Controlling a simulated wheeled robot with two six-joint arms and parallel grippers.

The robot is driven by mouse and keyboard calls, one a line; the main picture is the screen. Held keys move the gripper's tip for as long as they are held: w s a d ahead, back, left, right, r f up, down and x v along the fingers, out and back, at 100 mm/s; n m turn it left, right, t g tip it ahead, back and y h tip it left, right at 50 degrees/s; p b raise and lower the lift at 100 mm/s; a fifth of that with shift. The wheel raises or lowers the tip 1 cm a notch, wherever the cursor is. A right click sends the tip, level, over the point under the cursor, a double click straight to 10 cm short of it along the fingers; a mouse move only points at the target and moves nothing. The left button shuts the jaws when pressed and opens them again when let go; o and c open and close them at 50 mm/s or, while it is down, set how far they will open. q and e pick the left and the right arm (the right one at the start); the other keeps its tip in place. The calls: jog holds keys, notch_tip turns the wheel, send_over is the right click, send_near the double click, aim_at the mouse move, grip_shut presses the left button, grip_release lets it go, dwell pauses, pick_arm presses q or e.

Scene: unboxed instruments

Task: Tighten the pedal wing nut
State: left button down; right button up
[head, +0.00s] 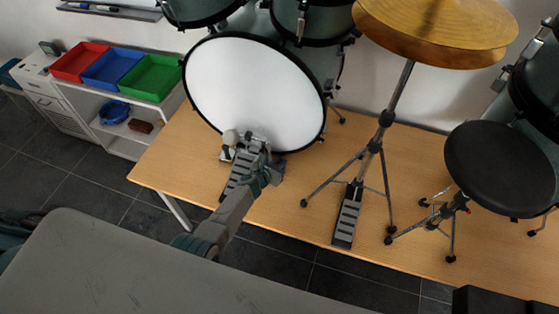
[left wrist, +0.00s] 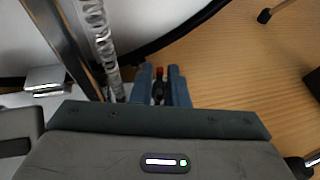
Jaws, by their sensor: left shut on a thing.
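The bass drum pedal (head: 235,181) stands on the table against the hoop of the white-headed bass drum (head: 253,88). Its pale round beater (head: 230,137) is by the drum head. My left gripper (head: 275,167) is at the right side of the pedal's base, low by the hoop. In the left wrist view, its two blue-grey fingers (left wrist: 160,86) are shut on a small dark piece with a red tip, which looks to be the wing nut (left wrist: 158,88). In the head view the gripper hides the nut. The pedal's spring (left wrist: 99,38) shows left of the fingers. My right gripper is out of view.
The hi-hat stand (head: 374,145) with its own pedal (head: 347,215) and spread legs stands to the right. Further right is a black drum stool (head: 499,167). Bare wooden table (head: 305,172) lies between the bass drum and hi-hat. Red, blue and green bins are at left.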

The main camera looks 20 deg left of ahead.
pick_arm(q)
jog(key=c, duration=1.6)
grip_release()
jog(key=shift+s, duration=0.1)
jog(key=shift+s+a+r, duration=0.1)
jog(key=shift+s+r, duration=0.1)
jog(key=shift+s, duration=0.1)
jog(key=p+v, duration=0.3)
jog(key=v, duration=0.5)
jog(key=shift+s+a+r+p, duration=0.1)
jog(key=shift+s+p, duration=0.2)
jog(key=shift+s+a+r, duration=0.15)
jog(key=shift+s+r, duration=0.05)
jog(key=shift+s, duration=0.4)
